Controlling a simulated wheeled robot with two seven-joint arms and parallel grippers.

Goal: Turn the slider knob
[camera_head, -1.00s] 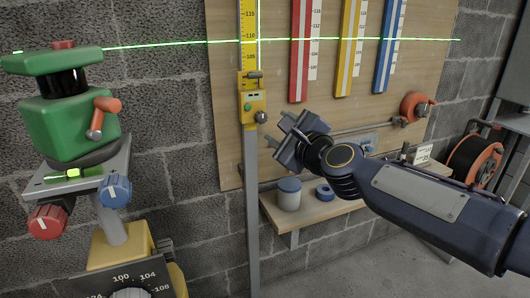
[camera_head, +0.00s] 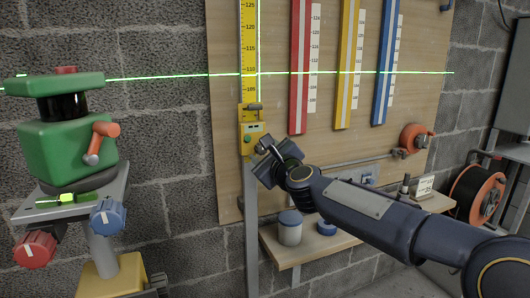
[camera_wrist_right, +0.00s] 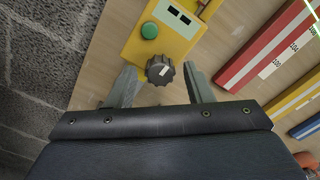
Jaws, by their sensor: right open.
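The yellow slider (camera_head: 252,128) sits on the vertical yellow scale (camera_head: 249,40) with its grey post below. In the right wrist view the slider body (camera_wrist_right: 172,32) has a green button, a small display and a dark ribbed slider knob (camera_wrist_right: 160,70) with a white mark. My right gripper (camera_head: 268,157) is at the slider's lower right, hiding part of the knob in the head view. In the right wrist view its two fingers (camera_wrist_right: 159,84) are apart, one on each side of the knob, with gaps visible. My left gripper is not in view.
A green laser level (camera_head: 65,140) with red and blue knobs stands at left. Red, yellow and blue strips (camera_head: 301,80) hang on the wooden board. A shelf (camera_head: 290,254) with a jar (camera_head: 290,230) lies below my right arm. An orange reel (camera_head: 478,195) stands at right.

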